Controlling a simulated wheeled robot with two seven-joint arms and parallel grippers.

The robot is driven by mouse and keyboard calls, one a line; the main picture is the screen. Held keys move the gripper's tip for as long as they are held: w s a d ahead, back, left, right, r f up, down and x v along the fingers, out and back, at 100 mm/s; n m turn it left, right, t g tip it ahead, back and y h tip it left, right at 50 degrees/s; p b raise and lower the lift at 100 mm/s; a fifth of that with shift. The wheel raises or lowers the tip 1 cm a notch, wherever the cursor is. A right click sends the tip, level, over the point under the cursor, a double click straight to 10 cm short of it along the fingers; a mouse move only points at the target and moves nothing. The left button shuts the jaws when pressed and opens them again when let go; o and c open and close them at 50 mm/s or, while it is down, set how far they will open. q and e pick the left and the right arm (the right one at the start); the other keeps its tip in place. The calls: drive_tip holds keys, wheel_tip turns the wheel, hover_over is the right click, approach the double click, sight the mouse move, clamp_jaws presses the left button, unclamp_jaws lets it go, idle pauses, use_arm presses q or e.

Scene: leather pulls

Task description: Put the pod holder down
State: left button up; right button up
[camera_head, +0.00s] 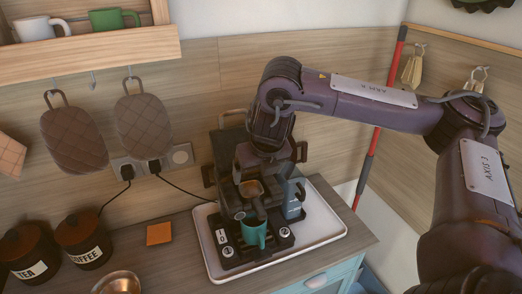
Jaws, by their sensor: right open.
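My right gripper (268,178) reaches down in front of the dark coffee machine (229,146). It is open. A small brownish cup-shaped piece with a dark handle, which looks like the pod holder (251,188), is just below the gripper and above a teal mug (253,232). I cannot tell whether it touches the machine or the gripper. The gripper and wrist hide part of the machine. My left gripper is out of view.
A white tray (332,226) carries the machine, the teal mug and a blue-grey container (293,199). An orange square (159,233), dark tea (31,253) and coffee (83,240) jars and a metal bowl (118,284) are left. Bare counter lies between.

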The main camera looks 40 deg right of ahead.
drive_tip(key=p+v, duration=0.1)
drive_tip(key=v, duration=0.4)
drive_tip(key=shift+p, duration=0.4)
drive_tip(key=shift+w, duration=0.1)
